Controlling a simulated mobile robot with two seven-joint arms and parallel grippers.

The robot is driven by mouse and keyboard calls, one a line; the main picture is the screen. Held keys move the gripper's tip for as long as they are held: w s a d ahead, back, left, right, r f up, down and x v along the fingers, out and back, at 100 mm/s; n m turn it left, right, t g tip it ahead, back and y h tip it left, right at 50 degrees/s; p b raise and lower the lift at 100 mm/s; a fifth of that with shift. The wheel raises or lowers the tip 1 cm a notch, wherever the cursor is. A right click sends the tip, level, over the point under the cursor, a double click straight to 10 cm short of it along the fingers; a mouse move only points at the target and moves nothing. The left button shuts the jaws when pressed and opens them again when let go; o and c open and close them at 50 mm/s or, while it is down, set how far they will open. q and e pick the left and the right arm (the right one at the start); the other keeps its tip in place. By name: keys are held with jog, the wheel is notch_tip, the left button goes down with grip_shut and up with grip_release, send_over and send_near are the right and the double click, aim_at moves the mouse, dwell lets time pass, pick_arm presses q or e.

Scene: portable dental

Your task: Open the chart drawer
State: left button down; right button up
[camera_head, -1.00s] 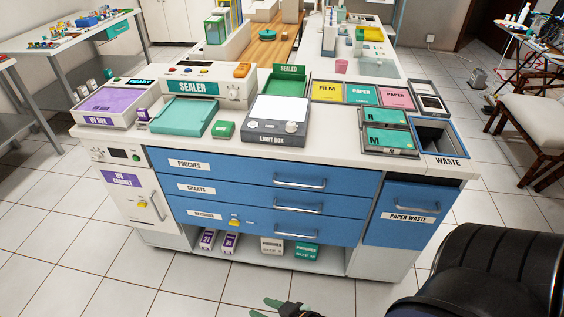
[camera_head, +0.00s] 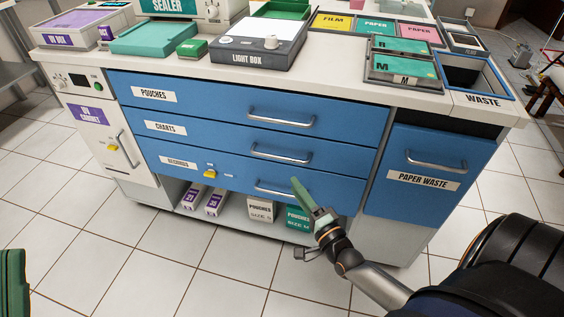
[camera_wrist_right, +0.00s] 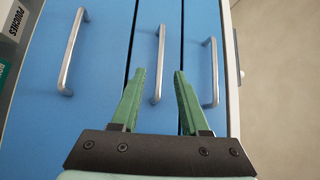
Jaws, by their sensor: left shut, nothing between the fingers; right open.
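The chart drawer (camera_head: 210,143), labelled CHARTS, is the middle of three blue drawers and is shut flush. Its silver bar handle (camera_head: 280,155) is at the right part of its front. My right gripper (camera_head: 298,184) is in front of the drawers, low and right of this handle in the head view. In the right wrist view the open gripper (camera_wrist_right: 159,72) points at the drawer fronts, with the chart handle (camera_wrist_right: 160,45) lined up between its fingers, not gripped. My left gripper (camera_head: 15,280) shows only partly at the bottom left edge, shut and empty.
The POUCHES drawer (camera_head: 220,100) is above and the RECORDS drawer (camera_head: 240,178) below, both shut, with similar handles. The PAPER WASTE front (camera_head: 425,180) is to the right. Boxes (camera_head: 262,210) stand on the open shelf below. The floor in front is clear.

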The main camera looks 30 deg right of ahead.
aim_at(274, 157)
jog(key=w+b, duration=0.1)
jog(key=w, duration=0.3)
jog(key=w+r, duration=0.1)
jog(key=w, duration=0.3)
jog(key=w+b, duration=0.1)
jog(key=w, duration=0.3)
jog(key=shift+w+d+r+b, duration=0.15)
jog(key=shift+d+r+b, duration=0.15)
jog(key=shift+d+r, duration=0.1)
pick_arm(q)
jog(key=s+h, duration=0.1)
jog(key=m+h, duration=0.1)
jog(key=s+r+m+h, duration=0.1)
jog(key=shift+s+d, duration=0.25)
jog(key=shift+s, duration=0.05)
pick_arm(e)
grip_shut()
